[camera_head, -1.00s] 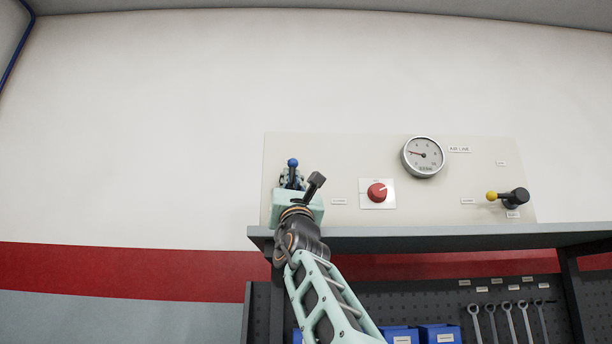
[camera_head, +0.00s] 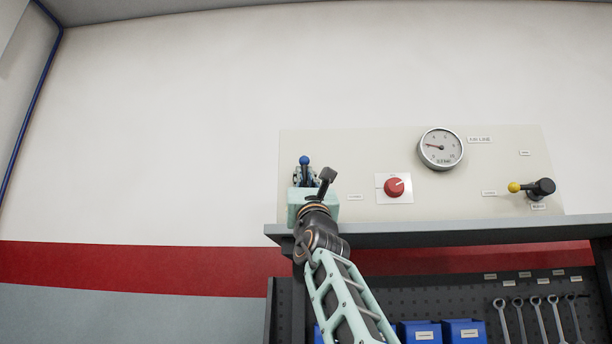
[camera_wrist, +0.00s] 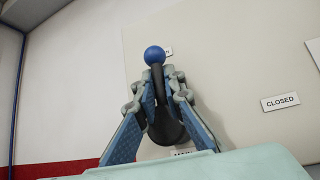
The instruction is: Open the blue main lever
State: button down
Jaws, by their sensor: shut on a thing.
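The blue main lever shows its blue ball knob (camera_head: 304,160) at the left end of the panel, pointing up. In the wrist view the knob (camera_wrist: 154,55) stands above my fingertips, on a dark stem that runs down to a black round base (camera_wrist: 168,128). My gripper (camera_head: 305,174) is at the lever from the front; in the wrist view its two fingers (camera_wrist: 160,90) are on either side of the stem, shut on it just below the knob. A "CLOSED" label (camera_wrist: 281,102) is to the right of the lever. A label below the base is partly hidden.
The panel (camera_head: 360,150) also carries a gauge (camera_head: 440,149), a red knob (camera_head: 394,187) and a yellow-tipped lever (camera_head: 527,188) at the right. A grey shelf (camera_head: 440,234) runs below it, above blue bins (camera_head: 464,332) and hanging wrenches (camera_head: 537,317). The wall left of the panel is clear.

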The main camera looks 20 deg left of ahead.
jog(key=shift+w+a+f, duration=0.25)
jog(key=shift+w+f, duration=0.1)
jog(key=shift+f, duration=0.15)
jog(key=c, duration=2.1)
grip_release()
jog(key=shift+s+r, duration=0.1)
jog(key=shift+s, duration=0.1)
jog(key=shift+o, duration=0.4)
jog(key=shift+w, duration=0.2)
jog(key=shift+s+d+r, duration=0.15)
jog(key=shift+s+r, duration=0.05)
jog(key=shift+r, duration=0.05)
jog(key=shift+d, duration=0.2)
